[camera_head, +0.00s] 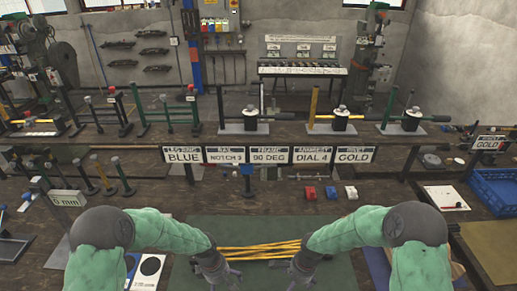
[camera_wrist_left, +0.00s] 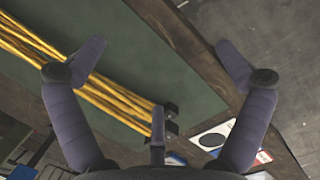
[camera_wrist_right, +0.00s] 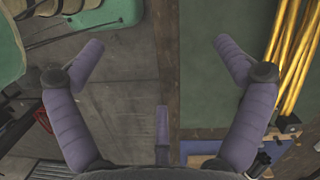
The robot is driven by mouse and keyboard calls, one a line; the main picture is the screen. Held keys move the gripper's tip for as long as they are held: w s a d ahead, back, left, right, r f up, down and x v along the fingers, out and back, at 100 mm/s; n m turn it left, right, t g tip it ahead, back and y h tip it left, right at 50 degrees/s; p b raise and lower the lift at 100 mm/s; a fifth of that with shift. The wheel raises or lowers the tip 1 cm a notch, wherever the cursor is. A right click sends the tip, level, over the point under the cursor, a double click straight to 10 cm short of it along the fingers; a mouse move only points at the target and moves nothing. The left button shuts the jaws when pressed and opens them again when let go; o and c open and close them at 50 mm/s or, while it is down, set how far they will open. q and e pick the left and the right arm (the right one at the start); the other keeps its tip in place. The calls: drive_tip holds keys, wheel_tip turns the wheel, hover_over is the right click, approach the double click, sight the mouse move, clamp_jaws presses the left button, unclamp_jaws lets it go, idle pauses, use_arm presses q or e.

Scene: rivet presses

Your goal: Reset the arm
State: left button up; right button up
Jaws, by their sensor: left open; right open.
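My left gripper (camera_head: 218,272) is at the front of the bench, at the left end of a bundle of yellow rods (camera_head: 260,250) on a green mat (camera_head: 240,228). In the left wrist view its fingers (camera_wrist_left: 160,58) are spread wide with nothing between them. My right gripper (camera_head: 300,272) is at the right end of the bundle. In the right wrist view its fingers (camera_wrist_right: 160,56) are also spread and empty, with the yellow rods (camera_wrist_right: 292,60) off to the right side. Both arms are bent, elbows out.
A row of signs (camera_head: 270,155) reads BLUE, NOTCH 3, 90 DEG, DIAL 4 and GOLD. Behind it stand several presses (camera_head: 243,127). Red, white and blue blocks (camera_head: 331,192) lie beyond the mat. A blue crate (camera_head: 494,190) is at the right. Small posts (camera_head: 122,178) stand at the left.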

use_arm(q)
drive_tip(key=s+f+m+h, duration=0.1)
drive_tip(key=s+f+m, duration=0.45)
drive_tip(key=s, duration=0.35)
drive_tip(key=s+f+m+h, duration=0.1)
drive_tip(key=s+f+m, duration=0.45)
drive_tip(key=s, duration=0.35)
use_arm(e)
drive_tip(key=s+f+n+y, duration=0.1)
drive_tip(key=s+f+n, duration=0.45)
drive_tip(key=s, duration=0.35)
drive_tip(key=s+f+n+y, duration=0.1)
drive_tip(key=s+f+n, duration=0.4)
drive_tip(key=s, duration=0.4)
use_arm(q)
wheel_tip(320, 180, down, 14)
drive_tip(key=w+d+t+b, duration=0.1)
drive_tip(key=w+d+b, duration=0.1)
drive_tip(key=b, duration=1.4)
drive_tip(key=shift+f+m, duration=0.25)
drive_tip(key=shift+m, duration=0.05)
use_arm(e)
wheel_tip(320, 180, down, 15)
drive_tip(key=w+a+t, duration=0.1)
drive_tip(key=w+a, duration=0.1)
drive_tip(key=shift+w, duration=0.2)
